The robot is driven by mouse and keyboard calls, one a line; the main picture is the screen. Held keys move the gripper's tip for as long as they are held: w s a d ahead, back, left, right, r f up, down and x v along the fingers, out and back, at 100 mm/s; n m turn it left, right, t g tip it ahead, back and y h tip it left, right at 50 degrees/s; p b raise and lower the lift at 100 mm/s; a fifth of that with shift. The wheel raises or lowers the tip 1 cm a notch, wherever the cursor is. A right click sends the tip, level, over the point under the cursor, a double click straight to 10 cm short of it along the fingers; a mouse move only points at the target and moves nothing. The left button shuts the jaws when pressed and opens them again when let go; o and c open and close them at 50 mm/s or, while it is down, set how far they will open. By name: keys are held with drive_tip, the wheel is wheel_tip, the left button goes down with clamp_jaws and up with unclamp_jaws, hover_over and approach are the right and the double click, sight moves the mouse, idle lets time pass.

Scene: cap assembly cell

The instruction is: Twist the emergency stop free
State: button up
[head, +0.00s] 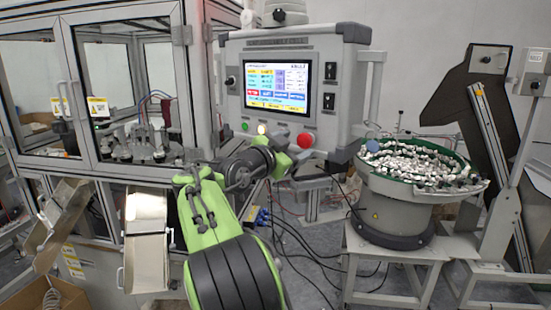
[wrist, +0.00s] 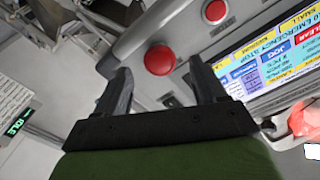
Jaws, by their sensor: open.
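The emergency stop is a round red mushroom button (head: 305,140) at the lower right of the grey control panel, below the screen. In the wrist view the red button (wrist: 160,60) shows between and beyond the two dark fingertips. My gripper (wrist: 160,68) is open, with a finger to either side of the button in the picture. I see no finger touching it, and the remaining distance is hard to tell. In the head view my arm reaches up to the panel's lower edge, and the fingers are hard to make out there.
The panel's lit screen (head: 278,86) is above the button. A lit yellow button (head: 261,129) and a green button (head: 245,126) sit left of it. A glazed machine enclosure (head: 125,95) stands left. A bowl feeder (head: 400,205) full of white parts stands right; cables hang below the panel.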

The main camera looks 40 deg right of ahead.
drive_tip(key=b+v, duration=0.1)
drive_tip(key=v, duration=1.1)
drive_tip(key=shift+f, duration=0.1)
drive_tip(key=s+a+f+n+t+y, duration=0.2)
drive_tip(key=f+n+y, duration=0.3)
drive_tip(key=s+a+f+n+t+y, duration=0.2)
drive_tip(key=s+f+n+y, duration=0.1)
drive_tip(key=f+n+y, duration=0.25)
drive_tip(key=s+a+f+n+g+y, duration=0.2)
drive_tip(key=s+a+f+n+y, duration=0.5)
drive_tip(key=s+a+f+n, duration=0.4)
drive_tip(key=s+a+f, duration=0.3)
drive_tip(key=s+a, duration=0.3)
drive_tip(key=shift+a, duration=0.2)
drive_tip(key=shift+s+f, duration=0.1)
